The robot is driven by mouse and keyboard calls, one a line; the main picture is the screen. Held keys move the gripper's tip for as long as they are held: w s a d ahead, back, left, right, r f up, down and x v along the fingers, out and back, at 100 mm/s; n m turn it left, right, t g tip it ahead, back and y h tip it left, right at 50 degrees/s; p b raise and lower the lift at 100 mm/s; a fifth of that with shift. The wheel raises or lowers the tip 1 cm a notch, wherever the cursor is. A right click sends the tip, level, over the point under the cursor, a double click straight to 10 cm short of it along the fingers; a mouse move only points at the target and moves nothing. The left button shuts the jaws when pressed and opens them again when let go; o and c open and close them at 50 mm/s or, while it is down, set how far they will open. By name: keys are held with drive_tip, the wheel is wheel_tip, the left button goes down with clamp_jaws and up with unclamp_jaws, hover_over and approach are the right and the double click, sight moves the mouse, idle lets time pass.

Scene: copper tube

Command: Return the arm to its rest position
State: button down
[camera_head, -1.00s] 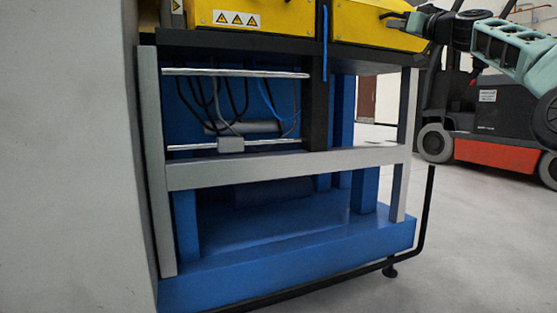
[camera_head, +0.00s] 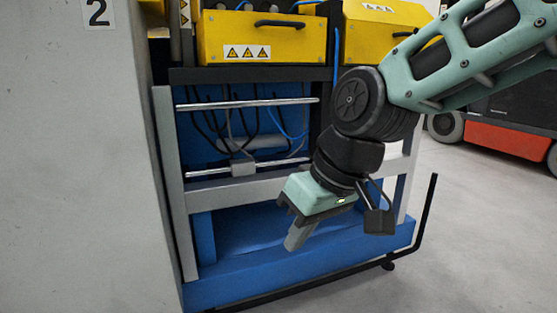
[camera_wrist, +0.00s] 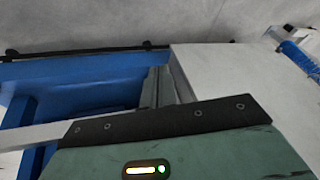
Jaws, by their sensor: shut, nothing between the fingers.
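My gripper (camera_head: 297,236) hangs low in front of the blue machine frame in the head view, pointing down and a little to the left. Its fingers are together and hold nothing. In the wrist view the closed fingers (camera_wrist: 158,88) show beyond the dark edge of the green gripper body. My arm comes in from the upper right and bends down at a black joint. No copper tube is in view.
The blue machine (camera_head: 330,268) with a grey rail frame and yellow boxes (camera_head: 262,38) stands behind my gripper. A pale cabinet (camera_head: 80,170) marked 2 fills the left. A black bent bar (camera_head: 430,205) runs along the front. A forklift (camera_head: 505,115) stands at the right; grey floor is open there.

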drive_tip(key=s+d+f+g+h+p, duration=0.1)
drive_tip(key=s+d+f+h+p, duration=0.1)
drive_tip(key=s+d, duration=0.5)
drive_tip(key=s+d+f+g+h+p, duration=0.15)
drive_tip(key=s+d, duration=0.25)
drive_tip(key=s, duration=0.4)
wheel_tip(320, 180, up, 37)
drive_tip(key=p, duration=3.8)
drive_tip(key=shift+r+t, duration=0.2)
drive_tip(key=shift+t, duration=0.15)
drive_tip(key=shift+s, duration=0.1)
